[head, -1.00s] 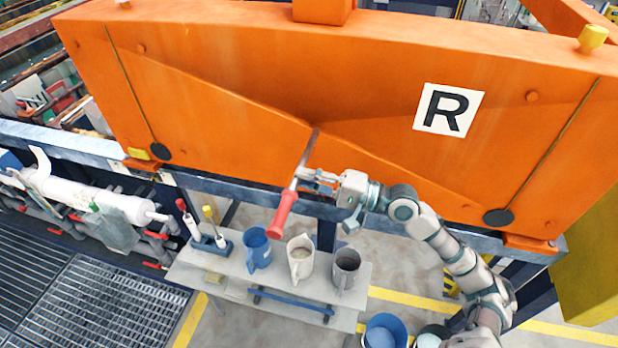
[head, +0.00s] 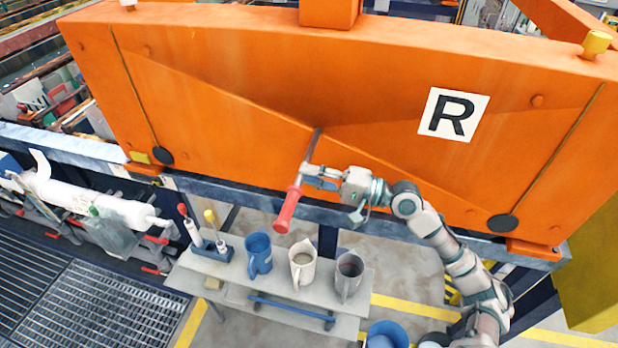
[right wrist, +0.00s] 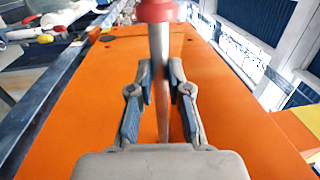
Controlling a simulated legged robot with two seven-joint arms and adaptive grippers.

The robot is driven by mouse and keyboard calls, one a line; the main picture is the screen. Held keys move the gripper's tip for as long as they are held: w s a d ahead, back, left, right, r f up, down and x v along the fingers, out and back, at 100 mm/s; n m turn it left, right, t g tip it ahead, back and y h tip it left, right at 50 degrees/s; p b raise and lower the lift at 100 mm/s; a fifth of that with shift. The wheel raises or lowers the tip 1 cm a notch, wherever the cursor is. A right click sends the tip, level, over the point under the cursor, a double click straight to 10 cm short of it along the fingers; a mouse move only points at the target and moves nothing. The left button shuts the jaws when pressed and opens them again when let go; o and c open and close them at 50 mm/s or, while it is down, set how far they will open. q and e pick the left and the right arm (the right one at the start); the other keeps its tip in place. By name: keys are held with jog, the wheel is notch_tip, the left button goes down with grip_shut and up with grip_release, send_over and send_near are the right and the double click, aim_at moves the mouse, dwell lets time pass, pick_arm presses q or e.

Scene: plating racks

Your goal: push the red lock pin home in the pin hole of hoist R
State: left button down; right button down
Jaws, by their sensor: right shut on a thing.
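The orange hoist R (head: 400,165) fills the upper part of the head view, with a white label (head: 453,114) marked R. The red lock pin (head: 288,210) has a red grip at its lower left and a grey shaft slanting up to the hoist's front face. My right gripper (head: 318,179) is shut on the pin's shaft, just above the red grip. In the right wrist view the shaft (right wrist: 160,60) runs between the two fingers (right wrist: 160,100), with red at the top. The pin hole is hidden, and I cannot tell how deep the tip sits. My left gripper is out of view.
Below the hoist is a bench (head: 230,287) with a blue jug (head: 258,257), a white jug (head: 302,268), a grey jug (head: 348,278) and a small blue rack (head: 213,252). White pipework (head: 95,205) lies at left. A blue bucket (head: 388,334) stands at the bottom.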

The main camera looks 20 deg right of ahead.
jog(key=shift+w+d+r+b, duration=0.1)
jog(key=shift+w+d+b, duration=0.1)
jog(key=shift+w+d, duration=0.4)
jog(key=shift+w+d+b, duration=0.2)
jog(key=shift+w+d, duration=0.15)
jog(key=shift+w, duration=0.4)
jog(key=shift+w+d, duration=0.45)
jog(key=shift+w, duration=0.2)
jog(key=shift+w+d, duration=0.4)
jog(key=shift+w, duration=0.2)
jog(key=shift+w+d+b, duration=0.15)
jog(key=shift+w+d, duration=0.55)
jog(key=shift+w, duration=0.3)
jog(key=shift+w+d+b, duration=0.15)
jog(key=shift+w+d, duration=0.5)
jog(key=shift+w, duration=0.35)
jog(key=c, duration=1)
grip_release()
jog(key=shift+s+d, duration=0.15)
jog(key=shift+d, duration=0.05)
send_near(317, 141)
jog(key=v, duration=0.4)
jog(key=shift+s, duration=0.15)
